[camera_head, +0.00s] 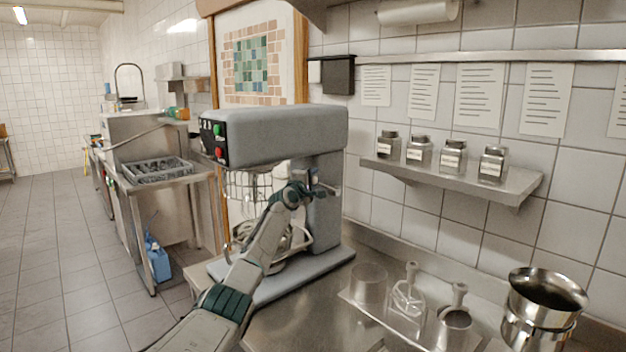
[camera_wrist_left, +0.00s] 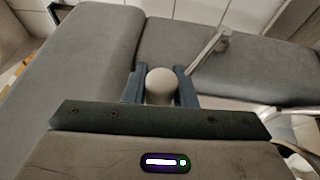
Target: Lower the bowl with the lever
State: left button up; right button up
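The grey stand mixer (camera_head: 270,135) stands on the steel counter. Its metal bowl (camera_head: 298,238) hangs below the head behind a wire guard (camera_head: 240,188), largely hidden by my left arm. My left gripper (camera_head: 308,190) is at the lever on the mixer's column. In the left wrist view, the fingers of my left gripper (camera_wrist_left: 160,88) lie on both sides of a pale round lever knob (camera_wrist_left: 160,84) and appear to touch it. A thin metal handle (camera_wrist_left: 208,50) sticks out beside the right finger. My right gripper is not in view.
A tray with clear containers (camera_head: 369,284) and utensils stands right of the mixer. Steel pots (camera_head: 545,305) stand at the counter's right. A wall shelf (camera_head: 450,178) holds several labelled jars. The tiled floor at left is open.

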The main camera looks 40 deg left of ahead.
pick_arm(q)
jog(key=o, duration=0.4)
jog(key=shift+c, duration=0.2)
jog(key=shift+p+v, duration=0.45)
jog(key=shift+v, duration=0.45)
jog(key=b+v, duration=0.2)
jog(key=v, duration=0.7)
